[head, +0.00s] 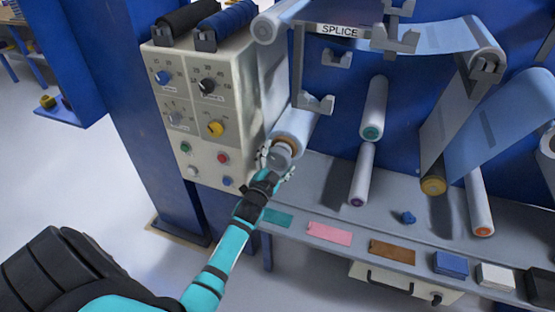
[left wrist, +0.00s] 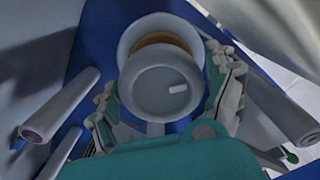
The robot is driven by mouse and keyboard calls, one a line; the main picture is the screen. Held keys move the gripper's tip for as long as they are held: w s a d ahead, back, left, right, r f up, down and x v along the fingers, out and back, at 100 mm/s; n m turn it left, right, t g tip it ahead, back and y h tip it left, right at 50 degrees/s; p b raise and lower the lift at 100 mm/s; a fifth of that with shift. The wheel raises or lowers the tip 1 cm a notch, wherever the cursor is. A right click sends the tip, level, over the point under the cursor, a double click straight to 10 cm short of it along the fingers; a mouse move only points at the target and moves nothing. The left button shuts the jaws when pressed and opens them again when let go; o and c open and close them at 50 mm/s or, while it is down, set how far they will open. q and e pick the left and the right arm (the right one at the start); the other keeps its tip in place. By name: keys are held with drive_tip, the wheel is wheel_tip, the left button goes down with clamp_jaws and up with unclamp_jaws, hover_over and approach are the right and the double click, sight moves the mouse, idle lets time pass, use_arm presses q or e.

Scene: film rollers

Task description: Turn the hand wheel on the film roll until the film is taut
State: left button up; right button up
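The film roll (head: 293,127) is a pale cylinder on the blue machine, with an orange-brown ring at its near end. Its grey hand wheel (head: 281,155) faces me; in the left wrist view the wheel (left wrist: 160,92) is a round disc with a small white mark right of its middle. My left gripper (head: 277,162) is at the wheel, its fingers open on either side of the disc; contact is hard to tell. Film (head: 272,85) runs up from the roll to the upper left roller (head: 272,25); its tautness is unclear. My right gripper is not in view.
A control box (head: 205,110) with knobs and buttons stands close left of the wheel. Spare rollers (head: 362,175) stick out to the right.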

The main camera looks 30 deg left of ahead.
use_arm(q)
drive_tip(key=c, duration=0.8)
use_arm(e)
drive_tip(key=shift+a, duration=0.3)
use_arm(q)
drive_tip(key=shift+n, duration=0.3)
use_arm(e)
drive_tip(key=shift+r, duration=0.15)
use_arm(q)
drive_tip(key=n+p, duration=0.1)
drive_tip(key=n, duration=0.3)
drive_tip(key=shift+p, duration=0.35)
drive_tip(key=n+p, duration=0.1)
drive_tip(key=n, duration=0.4)
drive_tip(key=shift+d, duration=0.1)
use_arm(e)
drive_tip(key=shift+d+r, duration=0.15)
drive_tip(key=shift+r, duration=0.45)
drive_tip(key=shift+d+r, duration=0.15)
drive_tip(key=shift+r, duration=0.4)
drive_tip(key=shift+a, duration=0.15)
use_arm(q)
drive_tip(key=o, duration=1.2)
drive_tip(key=shift+c, duration=0.2)
